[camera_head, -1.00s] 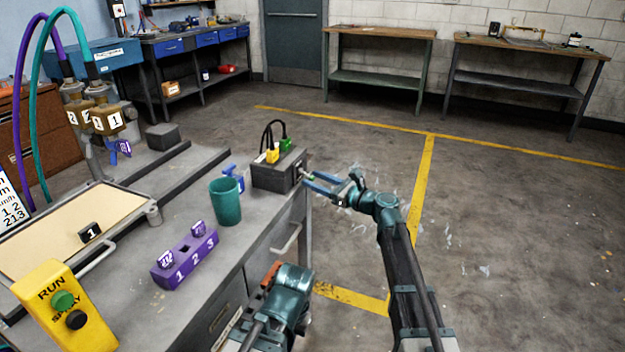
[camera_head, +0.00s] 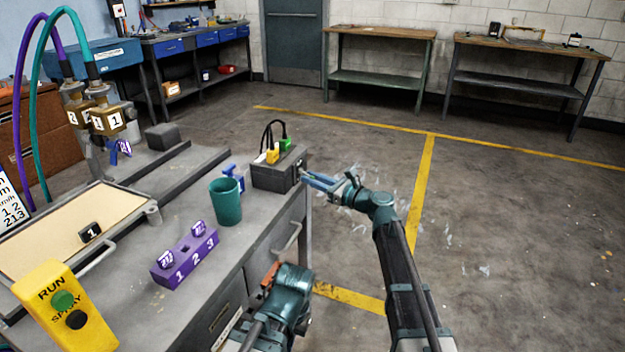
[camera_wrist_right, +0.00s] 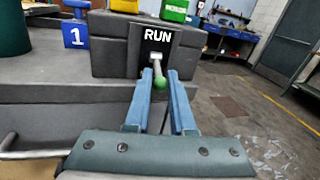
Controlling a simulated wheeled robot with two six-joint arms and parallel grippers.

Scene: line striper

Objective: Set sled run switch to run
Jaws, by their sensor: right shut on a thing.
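The sled run switch is a small lever (camera_wrist_right: 158,70) with a green tip on the front of a dark grey box (camera_head: 280,170). The white word RUN is printed above the lever in the right wrist view. The lever points out toward that camera. My right gripper (camera_wrist_right: 162,84) has its blue fingers on both sides of the lever, shut on it near the green tip. In the head view my right gripper (camera_head: 311,178) reaches the box's right end from the right. My left gripper (camera_head: 270,274) is low in the middle, with only an orange part showing; its fingers cannot be made out.
A teal cup (camera_head: 226,201) and a purple block numbered 1 2 3 (camera_head: 185,262) stand on the grey bench. A yellow RUN/SPRAY button box (camera_head: 62,310) is at lower left. Brass blocks (camera_head: 105,121) carry hoses at upper left. The floor to the right is open.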

